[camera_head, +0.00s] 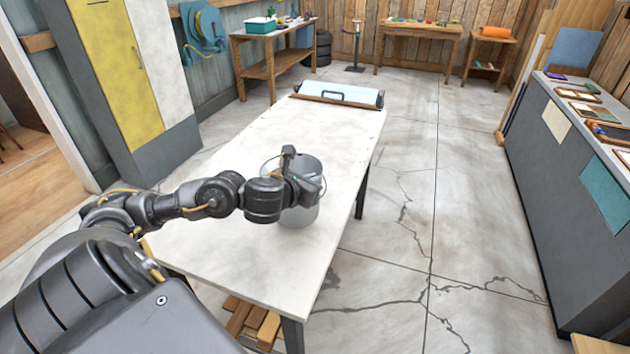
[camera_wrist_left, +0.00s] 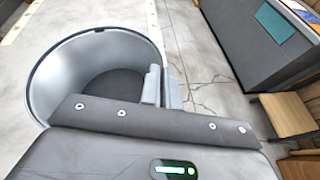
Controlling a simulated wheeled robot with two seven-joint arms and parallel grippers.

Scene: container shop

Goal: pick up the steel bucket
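The steel bucket (camera_head: 300,212) is a grey, open-topped pail on the white table, partly hidden behind my left gripper. A thin wire handle shows at its left side. In the left wrist view the bucket (camera_wrist_left: 62,78) fills the left, and I look into its empty inside with a dark bottom. My left gripper (camera_head: 308,188) is at the bucket's rim. In the left wrist view its two fingers (camera_wrist_left: 162,88) stand close together, with the bucket's wall between them. Whether the bucket's base touches the table is hard to tell. My right gripper is not in view.
A grey counter (camera_head: 545,170) with small items stands at the right. A yellow and white cabinet (camera_head: 118,70) stands at the left. The floor between is clear.

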